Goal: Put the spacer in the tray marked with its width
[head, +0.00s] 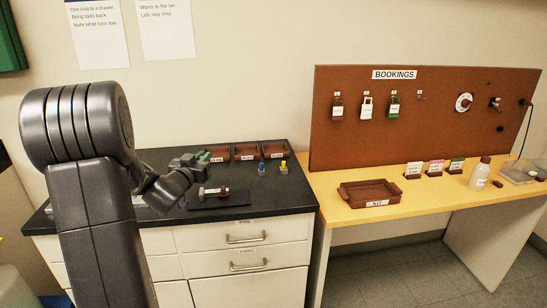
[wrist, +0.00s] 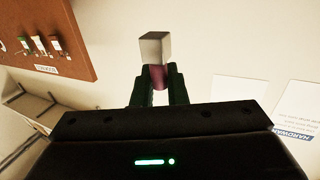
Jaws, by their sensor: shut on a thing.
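My gripper (head: 203,157) is over the black counter, close to the left tray. In the wrist view my gripper (wrist: 157,84) is shut on a spacer (wrist: 154,47), a pale grey block on a pinkish-purple stem, with the dark green fingers on either side of the stem. The spacer cannot be made out in the head view. Three brown trays stand in a row at the back of the counter: left (head: 226,151), middle (head: 246,145) and right (head: 275,146). Each has a white front label, too small to read.
A blue-topped piece (head: 261,168) and a yellow-topped piece (head: 283,168) stand before the trays. On the right, a wooden table holds another brown tray (head: 352,199) and a bottle (head: 480,174) below a bookings board (head: 430,125).

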